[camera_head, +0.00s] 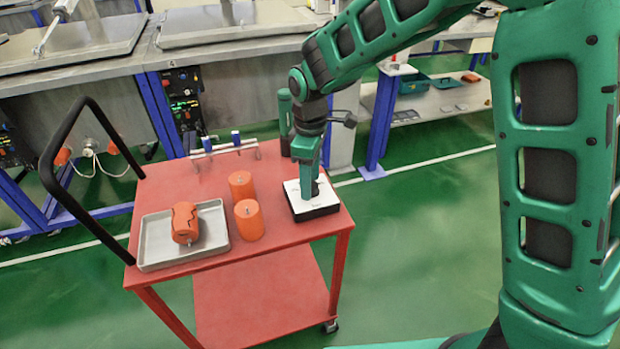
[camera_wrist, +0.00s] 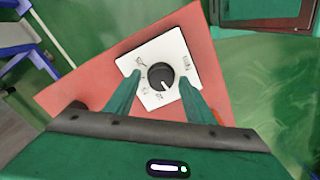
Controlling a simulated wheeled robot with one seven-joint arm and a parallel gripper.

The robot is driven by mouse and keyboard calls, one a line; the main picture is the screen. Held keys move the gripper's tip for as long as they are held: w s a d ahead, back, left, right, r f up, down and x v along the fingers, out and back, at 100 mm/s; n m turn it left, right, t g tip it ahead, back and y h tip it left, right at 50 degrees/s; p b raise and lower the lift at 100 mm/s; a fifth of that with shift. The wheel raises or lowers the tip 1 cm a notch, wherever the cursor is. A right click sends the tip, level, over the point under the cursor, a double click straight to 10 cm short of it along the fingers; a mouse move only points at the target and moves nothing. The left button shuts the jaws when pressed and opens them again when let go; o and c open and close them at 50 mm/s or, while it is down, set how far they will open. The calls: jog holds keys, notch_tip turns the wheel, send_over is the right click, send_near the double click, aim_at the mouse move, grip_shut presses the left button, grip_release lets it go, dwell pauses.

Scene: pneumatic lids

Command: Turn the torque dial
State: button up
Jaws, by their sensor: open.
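The torque dial is a round black knob (camera_wrist: 160,76) with a white pointer mark, in the middle of a white plate (camera_wrist: 178,52) with printed markings. In the head view the white-topped box (camera_head: 325,205) sits at the right end of the red cart, and my gripper mostly hides the knob there. My gripper (camera_wrist: 158,85) is open, pointing down over the plate, with one green finger on each side of the knob. I cannot tell whether the fingers touch it. My gripper also shows in the head view (camera_head: 310,192).
The red cart top (camera_head: 285,235) also holds orange cylinders (camera_head: 249,220), a metal tray (camera_head: 160,255) with an orange part (camera_head: 185,223), a small rack (camera_head: 225,147) and a dark green cylinder (camera_head: 285,120). A black handle (camera_head: 50,170) rises at the left. Green floor lies to the right.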

jog(key=shift+c, duration=0.7)
jog(key=c, duration=0.9)
jog(key=shift+r+m, duration=0.1)
jog(key=shift+m, duration=0.3)
jog(key=m, duration=0.2)
jog(key=shift+w+m, duration=0.1)
jog(key=shift+m, duration=0.3)
jog(key=shift+w+d+m, duration=0.1)
jog(key=shift+m, duration=2)
